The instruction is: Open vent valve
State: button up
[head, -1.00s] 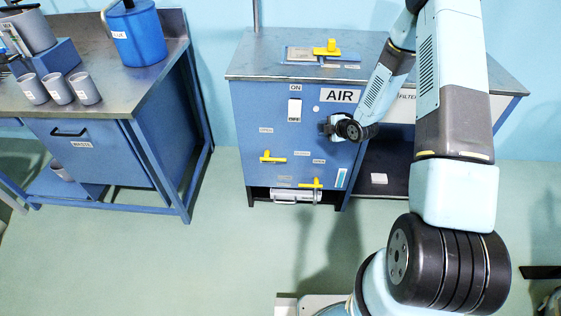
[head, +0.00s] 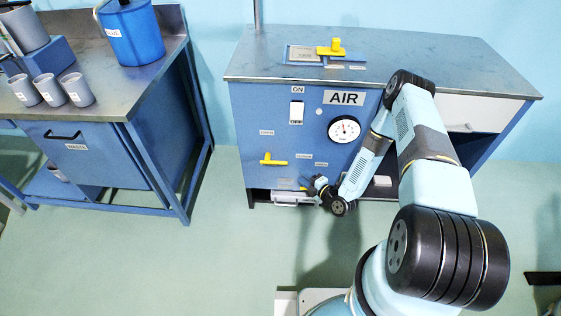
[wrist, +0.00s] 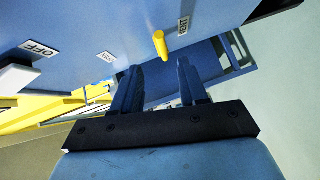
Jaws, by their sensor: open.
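A yellow valve lever (wrist: 160,45) sticks out of the blue panel in the wrist view, beside a small label (wrist: 184,25) that appears to read VENT. My gripper (wrist: 160,68) is open, its two dark fingers apart, with the lever in line with the gap between them. I cannot tell whether they touch it. Another yellow lever (head: 272,159) sits higher on the left of that panel, lying horizontal.
A pressure gauge (head: 345,129) and a white ON/OFF switch (head: 296,112) are on the panel. A yellow handle (head: 331,48) stands on the cabinet top. A metal-topped bench (head: 110,100) with cups stands left. The floor between is clear.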

aim_at(282, 163)
jog(key=x, duration=1.4)
jog(key=shift+s+a, duration=0.15)
jog(key=shift+s, duration=0.05)
jog(key=shift+c, duration=0.3)
grip_shut()
